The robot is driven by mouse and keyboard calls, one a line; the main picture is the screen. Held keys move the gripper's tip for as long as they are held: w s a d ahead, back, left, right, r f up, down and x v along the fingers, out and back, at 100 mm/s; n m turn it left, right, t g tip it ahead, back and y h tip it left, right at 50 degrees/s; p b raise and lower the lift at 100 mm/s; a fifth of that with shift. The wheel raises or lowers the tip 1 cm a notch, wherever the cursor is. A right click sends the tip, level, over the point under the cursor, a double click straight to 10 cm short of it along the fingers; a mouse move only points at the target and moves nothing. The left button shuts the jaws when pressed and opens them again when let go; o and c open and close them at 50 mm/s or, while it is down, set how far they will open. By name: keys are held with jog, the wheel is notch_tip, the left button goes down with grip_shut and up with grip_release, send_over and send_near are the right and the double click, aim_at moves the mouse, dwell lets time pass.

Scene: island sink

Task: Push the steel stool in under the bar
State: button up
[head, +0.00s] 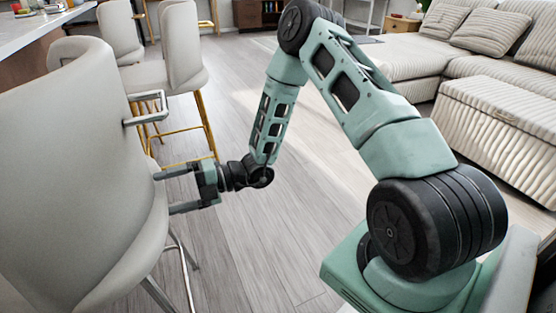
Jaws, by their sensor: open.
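The steel stool (75,170) fills the left of the head view, close to me. It has a pale grey upholstered back and seat, a steel armrest (147,107) and steel legs (187,268). My gripper (164,192) points left at the stool's near right side, with its two fingers spread apart and nothing seen between them. The fingertips meet the pale upholstery in the picture; I cannot tell whether they touch it. The bar (35,35) shows at the top left, beyond the stool; its lower part is mostly hidden by the stools.
Pale stools with gold legs (203,105) stand farther along the bar. A striped sofa (420,55) and a ribbed ottoman (500,125) are on the right. The wood floor (255,235) between is clear. A cabinet (258,14) stands at the back.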

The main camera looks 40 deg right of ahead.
jog(key=p+v, duration=0.2)
jog(key=v, duration=0.6)
jog(key=shift+p, duration=0.35)
jog(key=shift+d, duration=0.1)
